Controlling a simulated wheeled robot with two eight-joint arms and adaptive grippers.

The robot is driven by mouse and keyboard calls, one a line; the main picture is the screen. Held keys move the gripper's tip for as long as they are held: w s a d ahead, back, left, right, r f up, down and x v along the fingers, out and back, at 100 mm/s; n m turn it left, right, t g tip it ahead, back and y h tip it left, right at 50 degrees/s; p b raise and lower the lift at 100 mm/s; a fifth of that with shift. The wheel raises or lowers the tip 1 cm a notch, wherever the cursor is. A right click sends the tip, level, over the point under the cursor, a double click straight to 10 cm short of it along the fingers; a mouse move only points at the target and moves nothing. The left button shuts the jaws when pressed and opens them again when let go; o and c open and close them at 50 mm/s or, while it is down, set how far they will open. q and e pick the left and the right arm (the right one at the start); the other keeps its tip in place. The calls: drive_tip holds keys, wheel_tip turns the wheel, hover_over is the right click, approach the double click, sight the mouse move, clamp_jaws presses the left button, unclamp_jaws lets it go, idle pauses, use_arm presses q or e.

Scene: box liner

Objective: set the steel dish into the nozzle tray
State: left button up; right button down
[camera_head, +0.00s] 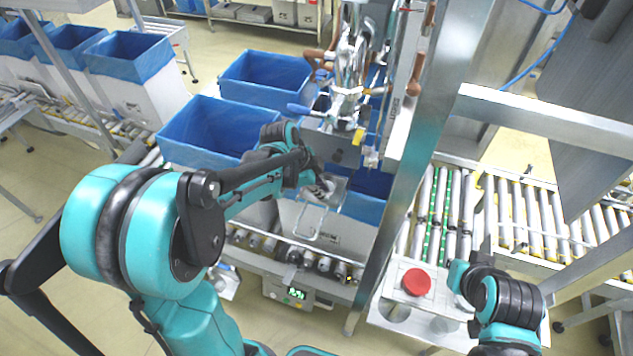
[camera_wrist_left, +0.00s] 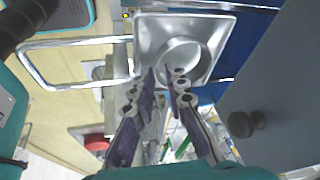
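The steel dish (camera_wrist_left: 180,57) looks like a round, shallow metal ring inside the square steel nozzle tray (camera_wrist_left: 222,28) in the left wrist view. The tray has a wire loop (camera_wrist_left: 72,46) reaching out to the left. In the head view the tray (camera_head: 334,189) sits under the nozzle, above a lined box, with its loop toward me. My left gripper (camera_wrist_left: 164,72) has its fingertips at the near rim of the dish, with a small gap between them. I cannot tell whether they touch the rim. In the head view my left gripper (camera_head: 320,187) is partly hidden. My right gripper is out of view.
A steel filling machine (camera_head: 350,75) with hoses hangs close above the tray. A steel post (camera_head: 418,140) stands just right. Blue-lined boxes (camera_head: 205,128) crowd the left and back. A red button (camera_head: 417,282) is at the front right, beside my right arm. Rollers run right.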

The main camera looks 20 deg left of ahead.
use_arm(q)
drive_tip(key=v, duration=1.2)
drive_tip(key=s+d+f+n+t+y, duration=0.1)
drive_tip(key=s+n+t, duration=0.1)
drive_tip(key=s+n, duration=0.4)
drive_tip(key=s+f+n+t+y, duration=0.2)
drive_tip(key=s+n, duration=0.5)
drive_tip(key=n, duration=0.2)
drive_tip(key=shift+d+y, duration=0.3)
drive_tip(key=shift+d, duration=0.1)
